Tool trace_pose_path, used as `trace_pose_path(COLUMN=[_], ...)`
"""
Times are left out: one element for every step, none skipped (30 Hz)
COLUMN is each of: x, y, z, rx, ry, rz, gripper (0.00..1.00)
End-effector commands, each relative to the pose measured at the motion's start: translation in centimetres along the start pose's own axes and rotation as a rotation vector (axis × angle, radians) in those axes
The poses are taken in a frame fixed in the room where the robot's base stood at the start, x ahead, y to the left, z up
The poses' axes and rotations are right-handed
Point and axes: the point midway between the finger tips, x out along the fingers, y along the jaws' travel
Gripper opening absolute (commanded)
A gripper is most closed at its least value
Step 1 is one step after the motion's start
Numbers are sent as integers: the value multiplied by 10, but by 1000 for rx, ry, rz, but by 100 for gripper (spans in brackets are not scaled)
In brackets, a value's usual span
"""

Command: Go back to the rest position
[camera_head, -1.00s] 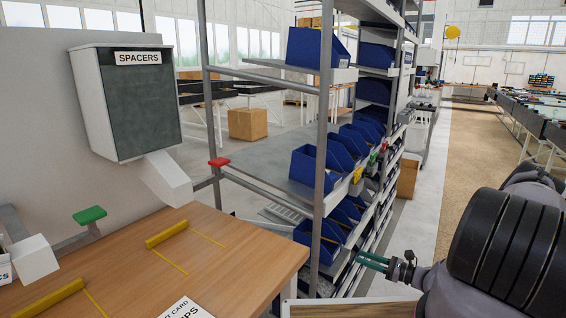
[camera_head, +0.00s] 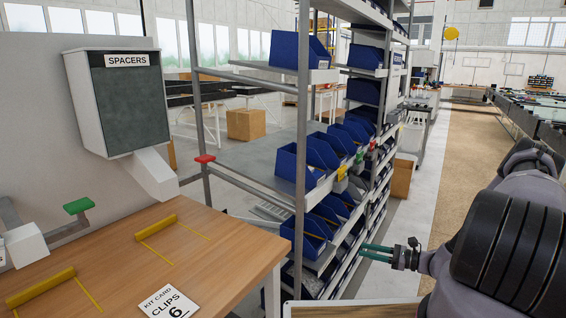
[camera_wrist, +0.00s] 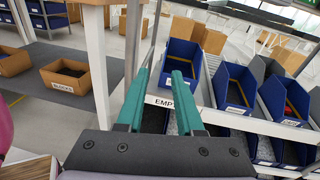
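My gripper (camera_head: 377,253) is in the lower right of the head view, with its green fingers pointing left toward the shelf rack (camera_head: 302,180). In the wrist view my gripper (camera_wrist: 162,88) shows two green fingers spread apart with nothing between them. Beyond the fingertips are blue bins, one of them (camera_wrist: 181,55) straight ahead, and a label reading "EMP", partly hidden by a finger. My gripper looks apart from the rack and bins.
A wooden table (camera_head: 215,262) with yellow guides and a clips kit card (camera_head: 169,302) is at left, below a spacers dispenser (camera_head: 130,100). Cardboard boxes (camera_wrist: 67,77) stand left in the wrist view. A floor aisle (camera_head: 450,170) runs clear beyond the rack.

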Motion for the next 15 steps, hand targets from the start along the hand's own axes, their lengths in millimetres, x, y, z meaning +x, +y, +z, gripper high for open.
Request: trace_pose_path(x=[-1,-1,-1,-1,-1,-2,-2,-2,-3,-3,-3,-3,-3,-4,-4], y=[-3,-4,-5,-6,-7,-8,-9,-10,-11,-12,-13,-13,-14,-14,-13], z=[8,13,19,25,30,38,45,52,62,71,81,95,106,118,132], rx=[-22,-33,-48,-61,-73,-93,-109,-126,-152,-173,-196,-230,-258,-284,-319], ry=[13,20,30,39,47,61,72,84,102,117,134,158,178,198,225], rz=[23,38,58,74,90,115,134,154,185,210,236,275,305,333,371], gripper=[36,36,36,36,36,36,36,36,36,36,36,36,36,36,36])
